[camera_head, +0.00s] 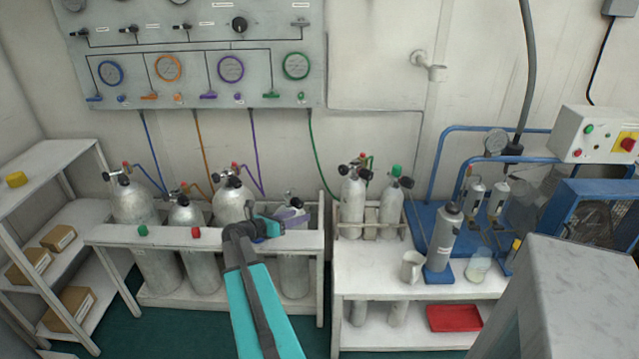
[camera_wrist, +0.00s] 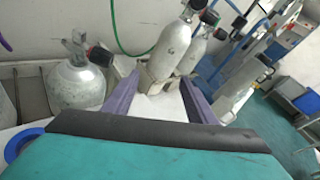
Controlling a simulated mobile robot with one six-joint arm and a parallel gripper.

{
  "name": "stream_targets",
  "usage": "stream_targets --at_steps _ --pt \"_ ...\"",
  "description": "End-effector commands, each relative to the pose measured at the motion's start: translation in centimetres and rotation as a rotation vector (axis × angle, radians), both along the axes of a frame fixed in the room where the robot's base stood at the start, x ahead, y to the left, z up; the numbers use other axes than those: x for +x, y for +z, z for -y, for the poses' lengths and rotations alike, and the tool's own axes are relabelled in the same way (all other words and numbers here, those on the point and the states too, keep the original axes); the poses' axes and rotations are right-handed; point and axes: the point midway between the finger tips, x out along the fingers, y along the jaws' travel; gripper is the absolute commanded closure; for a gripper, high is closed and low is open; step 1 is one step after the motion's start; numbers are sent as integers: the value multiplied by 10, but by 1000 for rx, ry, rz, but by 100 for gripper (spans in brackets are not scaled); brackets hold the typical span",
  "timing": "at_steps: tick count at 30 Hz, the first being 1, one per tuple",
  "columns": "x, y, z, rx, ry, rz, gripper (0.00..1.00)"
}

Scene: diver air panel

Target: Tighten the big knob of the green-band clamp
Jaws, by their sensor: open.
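My gripper (camera_head: 292,214) reaches over the left rack's front rail in the head view, by the rightmost cylinder (camera_head: 294,275). In the wrist view my gripper (camera_wrist: 160,80) has its two purple fingers spread apart with nothing held between them. I cannot pick out a green-banded clamp for certain. A green hose (camera_head: 318,165) drops from the panel toward the cylinders of the right rack; the hose (camera_wrist: 133,47) passes behind a cylinder (camera_wrist: 170,50) in the wrist view. A dark round knob (camera_wrist: 101,56) sits on the nearer cylinder at left.
The left rack rail (camera_head: 110,234) carries a green and a red knob. The white bench (camera_head: 375,284) at right holds a mug (camera_head: 411,266), a grey canister (camera_head: 443,240) and a beaker. A red tray (camera_head: 454,318) lies on its lower shelf. The wall panel (camera_head: 200,65) is behind.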

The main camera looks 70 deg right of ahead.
Motion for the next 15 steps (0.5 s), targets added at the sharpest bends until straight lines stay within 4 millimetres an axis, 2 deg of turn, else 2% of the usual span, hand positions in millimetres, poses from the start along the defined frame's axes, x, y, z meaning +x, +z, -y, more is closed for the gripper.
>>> stream_targets --at_steps 1,6,10,15 --pt "-10 20 20 -22 -3 -58 48" --pt "-38 75 63 -69 -8 -247 48" --pt "-52 101 80 -87 -18 -338 48" --pt "-59 112 87 -93 -23 -380 48"
